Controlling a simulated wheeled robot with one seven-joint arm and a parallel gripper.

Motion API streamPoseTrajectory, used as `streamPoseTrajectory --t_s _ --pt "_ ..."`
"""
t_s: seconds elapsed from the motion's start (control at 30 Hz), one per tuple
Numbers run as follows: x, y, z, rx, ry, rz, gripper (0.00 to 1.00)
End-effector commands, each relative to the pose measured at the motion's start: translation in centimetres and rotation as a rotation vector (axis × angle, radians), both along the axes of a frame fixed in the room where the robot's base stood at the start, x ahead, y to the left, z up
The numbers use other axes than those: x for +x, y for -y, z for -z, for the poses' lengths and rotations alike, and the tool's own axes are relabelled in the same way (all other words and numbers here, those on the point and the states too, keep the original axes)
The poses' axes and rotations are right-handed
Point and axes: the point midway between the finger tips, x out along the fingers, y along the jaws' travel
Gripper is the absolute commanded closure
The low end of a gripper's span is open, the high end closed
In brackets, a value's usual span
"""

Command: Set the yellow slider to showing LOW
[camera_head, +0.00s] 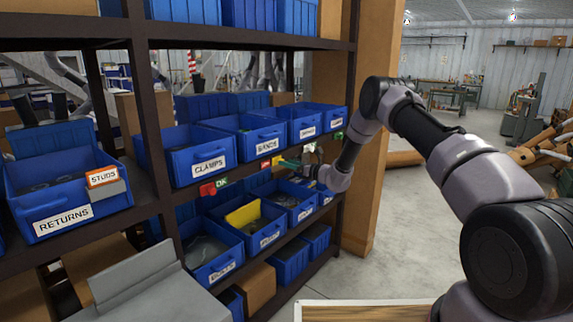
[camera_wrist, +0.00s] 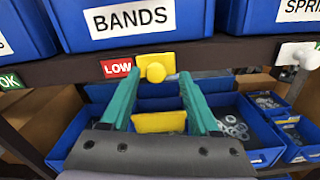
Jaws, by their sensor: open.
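The yellow slider (camera_wrist: 155,68) is a plate with a round knob on the shelf edge below the BANDS bin. A red LOW label (camera_wrist: 117,67) is readable just left of it. In the head view the slider (camera_head: 277,160) is small and partly hidden by my gripper. My gripper (camera_wrist: 158,77) is open, its green fingertips on either side of the knob, with a gap on each side. Whether the tips reach as deep as the knob I cannot tell. It also shows in the head view (camera_head: 291,163) at the shelf edge.
The blue BANDS bin (camera_wrist: 130,22) sits above the slider. A white slider (camera_wrist: 301,52) is at the right. A red slider (camera_head: 208,189) beside an OK label is at the left.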

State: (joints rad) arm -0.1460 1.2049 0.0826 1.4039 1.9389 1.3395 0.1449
Motion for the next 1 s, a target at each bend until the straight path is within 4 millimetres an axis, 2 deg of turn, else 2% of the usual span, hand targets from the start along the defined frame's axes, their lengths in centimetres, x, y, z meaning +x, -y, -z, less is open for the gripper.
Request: streamPoseTrajectory --t_s 0.2,0.43,0.6,0.87,0.93,1.0 --pt "-2.7 3.8 0.0 0.0 -0.004 0.004 0.38" --pt "-5.0 6.6 0.0 0.0 -0.003 0.003 0.38" --pt "-5.6 7.3 0.0 0.0 -0.001 0.001 0.38" --pt "-5.7 7.3 0.0 0.0 0.0 0.001 0.38" --pt "-5.7 7.3 -0.3 -0.004 0.005 -0.004 0.38" --pt "-6.0 7.0 -1.6 -0.019 0.022 -0.026 0.38"
